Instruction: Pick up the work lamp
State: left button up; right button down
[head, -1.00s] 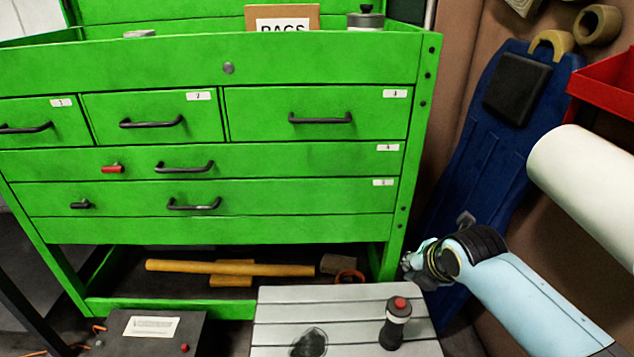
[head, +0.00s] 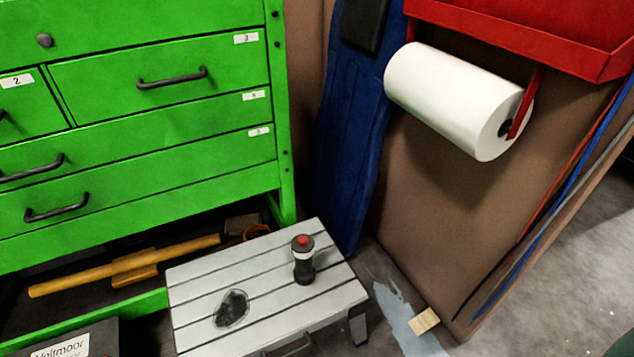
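A small upright cylinder (head: 303,262), dark with a pale band and a red top, stands on the grey slatted step stool (head: 225,262). It looks like the work lamp, but I cannot tell for certain. It stands toward the stool's back right, with nothing touching its sides. Neither of my grippers is in view.
The green drawer cabinet (head: 150,150) stands behind, with a yellow-handled hammer (head: 125,265) low inside. A paper roll (head: 450,100) hangs right, below a red tray (head: 530,35). A wood block (head: 424,321) lies on the floor.

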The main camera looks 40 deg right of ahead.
aim_at(304, 271)
jog(key=z, duration=1)
